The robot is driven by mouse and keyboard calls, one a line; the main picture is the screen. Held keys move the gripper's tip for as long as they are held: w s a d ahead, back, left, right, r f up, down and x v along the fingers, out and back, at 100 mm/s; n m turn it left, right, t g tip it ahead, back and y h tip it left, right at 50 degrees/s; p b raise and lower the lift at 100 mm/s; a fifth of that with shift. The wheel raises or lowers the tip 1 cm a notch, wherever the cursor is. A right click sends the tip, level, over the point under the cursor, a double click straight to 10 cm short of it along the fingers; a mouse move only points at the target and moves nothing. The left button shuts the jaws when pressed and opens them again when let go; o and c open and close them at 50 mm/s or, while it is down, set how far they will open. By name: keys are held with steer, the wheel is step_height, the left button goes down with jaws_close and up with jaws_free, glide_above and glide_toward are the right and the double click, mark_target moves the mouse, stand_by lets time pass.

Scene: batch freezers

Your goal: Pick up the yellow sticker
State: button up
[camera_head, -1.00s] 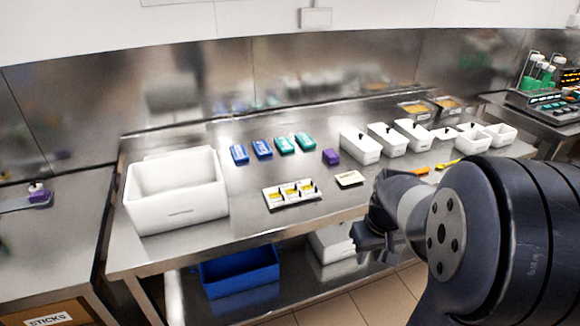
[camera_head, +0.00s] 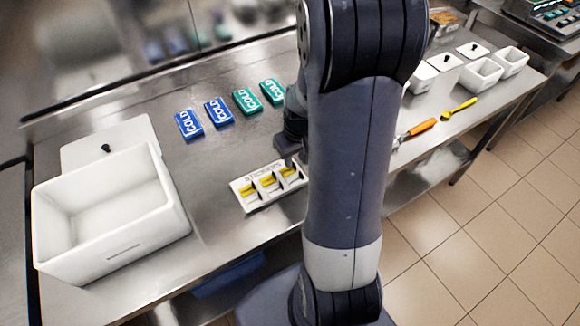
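The yellow stickers (camera_head: 266,181) sit in the compartments of a white sticker holder (camera_head: 243,205) marked "STICKERS", near the front edge of the steel table. Each compartment shows a yellow patch and a dark part. My gripper (camera_head: 291,158) is just above and behind the right end of the holder, close to the rightmost sticker. Its fingers are small and dark here, partly hidden by my arm, so their opening and any contact with a sticker cannot be made out.
A large white tub (camera_head: 110,222) stands left, with a white lid (camera_head: 95,150) behind it. Blue cold packs (camera_head: 188,124) and green ones (camera_head: 247,101) lie behind the holder. An orange-handled tool (camera_head: 421,127), a yellow spoon (camera_head: 459,108) and white containers (camera_head: 482,75) are at the right.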

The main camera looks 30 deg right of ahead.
steer(key=shift+w+f, duration=0.15)
steer(key=shift+f, duration=0.85)
jaws_close()
